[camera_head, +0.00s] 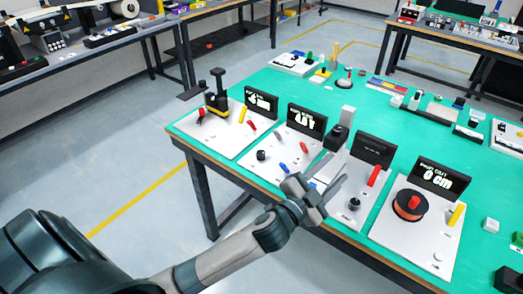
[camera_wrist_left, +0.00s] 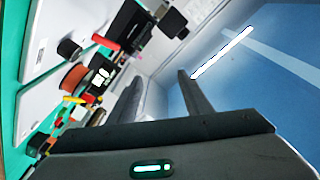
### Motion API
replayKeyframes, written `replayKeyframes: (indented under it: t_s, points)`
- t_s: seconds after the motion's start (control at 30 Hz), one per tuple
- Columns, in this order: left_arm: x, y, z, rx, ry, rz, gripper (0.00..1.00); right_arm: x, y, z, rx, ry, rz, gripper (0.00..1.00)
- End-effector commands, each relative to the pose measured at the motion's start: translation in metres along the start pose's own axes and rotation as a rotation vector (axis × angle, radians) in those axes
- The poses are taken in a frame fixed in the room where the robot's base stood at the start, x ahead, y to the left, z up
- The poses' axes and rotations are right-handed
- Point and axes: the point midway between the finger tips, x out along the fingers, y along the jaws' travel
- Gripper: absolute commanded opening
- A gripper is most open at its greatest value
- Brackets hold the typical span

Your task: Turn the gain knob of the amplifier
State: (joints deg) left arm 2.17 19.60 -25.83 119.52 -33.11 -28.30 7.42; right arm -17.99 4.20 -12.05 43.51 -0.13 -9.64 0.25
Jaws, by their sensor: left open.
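Several white panels with small displays stand in a row on the green table; no readable label tells me which is the amplifier. The second panel from the left has a black knob (camera_head: 261,155) and a blue lever (camera_head: 283,168). The third panel has a black knob (camera_head: 354,203), a red lever (camera_head: 375,176) and a dark display (camera_head: 372,149). My right gripper is out of view.
The right panel holds an orange reel (camera_head: 408,206) and a display reading 0 cm (camera_head: 440,177). The left panel carries a black and yellow device (camera_head: 218,98). More small devices fill the table's back.

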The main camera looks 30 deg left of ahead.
Motion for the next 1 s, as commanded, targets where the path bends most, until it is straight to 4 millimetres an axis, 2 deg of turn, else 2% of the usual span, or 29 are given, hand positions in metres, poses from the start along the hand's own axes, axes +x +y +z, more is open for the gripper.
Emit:
replayKeyframes:
  t_s: [0.13,0.2,0.3,0.4,0.5,0.63,0.77,0.87,0.97,1.0]
  points:
    - [0.033,-0.007,-0.057,0.166,0.247,0.004,0.45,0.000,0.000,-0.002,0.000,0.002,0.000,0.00]
    - [0.044,-0.004,-0.086,0.265,0.384,0.024,0.45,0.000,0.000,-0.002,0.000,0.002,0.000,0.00]
    - [0.054,0.006,-0.120,0.419,0.568,0.072,0.45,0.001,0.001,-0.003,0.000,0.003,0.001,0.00]
    - [0.058,0.021,-0.140,0.580,0.736,0.148,0.45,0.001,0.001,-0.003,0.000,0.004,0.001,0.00]
    - [0.059,0.037,-0.145,0.747,0.879,0.248,0.45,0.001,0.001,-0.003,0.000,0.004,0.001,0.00]
    - [0.061,0.051,-0.127,0.969,1.020,0.419,0.45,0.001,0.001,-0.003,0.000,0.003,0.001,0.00]
    - [0.064,0.048,-0.085,1.187,1.095,0.635,0.45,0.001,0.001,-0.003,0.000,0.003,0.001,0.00]
    - [0.067,0.029,-0.042,1.342,1.103,0.828,0.45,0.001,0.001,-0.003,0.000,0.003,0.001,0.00]
    - [0.068,-0.007,0.005,1.477,1.060,1.041,0.45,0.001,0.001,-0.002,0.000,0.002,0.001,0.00]
    - [0.068,-0.026,0.025,1.524,1.030,1.131,0.45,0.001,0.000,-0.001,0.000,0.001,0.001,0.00]
